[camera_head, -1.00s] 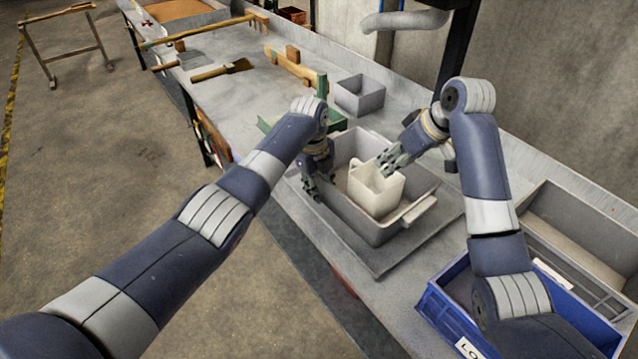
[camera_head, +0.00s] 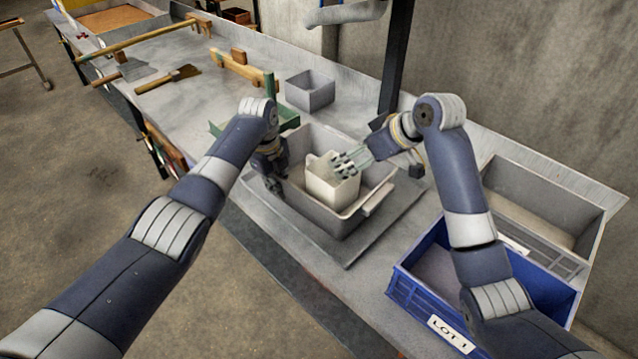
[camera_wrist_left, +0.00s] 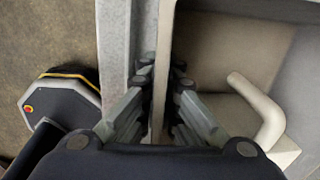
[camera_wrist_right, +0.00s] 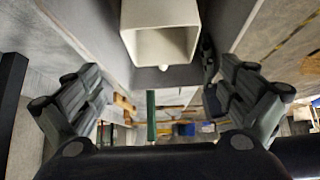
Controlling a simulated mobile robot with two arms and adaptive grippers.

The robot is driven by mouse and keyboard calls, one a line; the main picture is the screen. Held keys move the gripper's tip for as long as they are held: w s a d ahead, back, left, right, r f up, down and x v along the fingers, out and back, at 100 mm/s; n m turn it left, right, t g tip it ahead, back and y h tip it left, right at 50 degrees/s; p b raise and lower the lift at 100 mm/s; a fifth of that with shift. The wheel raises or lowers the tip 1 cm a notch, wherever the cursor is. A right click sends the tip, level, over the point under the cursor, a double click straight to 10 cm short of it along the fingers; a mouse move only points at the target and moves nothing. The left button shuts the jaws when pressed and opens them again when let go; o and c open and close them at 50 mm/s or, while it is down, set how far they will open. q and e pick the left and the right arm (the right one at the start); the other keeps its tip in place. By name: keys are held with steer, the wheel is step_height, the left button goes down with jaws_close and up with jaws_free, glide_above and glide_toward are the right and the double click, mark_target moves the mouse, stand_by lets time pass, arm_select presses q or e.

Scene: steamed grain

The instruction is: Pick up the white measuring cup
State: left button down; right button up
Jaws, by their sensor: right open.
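The white measuring cup (camera_head: 331,187) stands upright in a grey tub (camera_head: 318,218) in the head view. Its open mouth shows in the right wrist view (camera_wrist_right: 160,47), and its handle shows in the left wrist view (camera_wrist_left: 258,108). My right gripper (camera_head: 347,163) is open, with its fingers over the cup's upper rim. In the right wrist view its fingers (camera_wrist_right: 140,95) are spread wide, with the cup beyond them and nothing between the tips. My left gripper (camera_wrist_left: 161,72) is closed on the tub's side wall (camera_wrist_left: 162,110), one finger on each side.
The tub rests on a grey plate (camera_head: 350,250) on the bench. A small grey box (camera_head: 310,92) stands behind it. A blue crate (camera_head: 425,287) and a grey crate (camera_head: 530,215) are at the right. Wooden-handled tools (camera_head: 165,80) lie toward the far left.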

glide_toward(319, 170)
steer(key=shift+t+y, duration=0.3)
steer(key=shift+d+f+x, duration=0.15)
steer(key=shift+x, duration=1.15)
steer(key=shift+d+f+x, duration=0.1)
steer(key=shift+d+x, duration=0.05)
steer(key=shift+x, duration=1.15)
steer(key=shift+s, duration=0.1)
steer(key=shift+c, duration=0.2)
steer(key=c, duration=1.3)
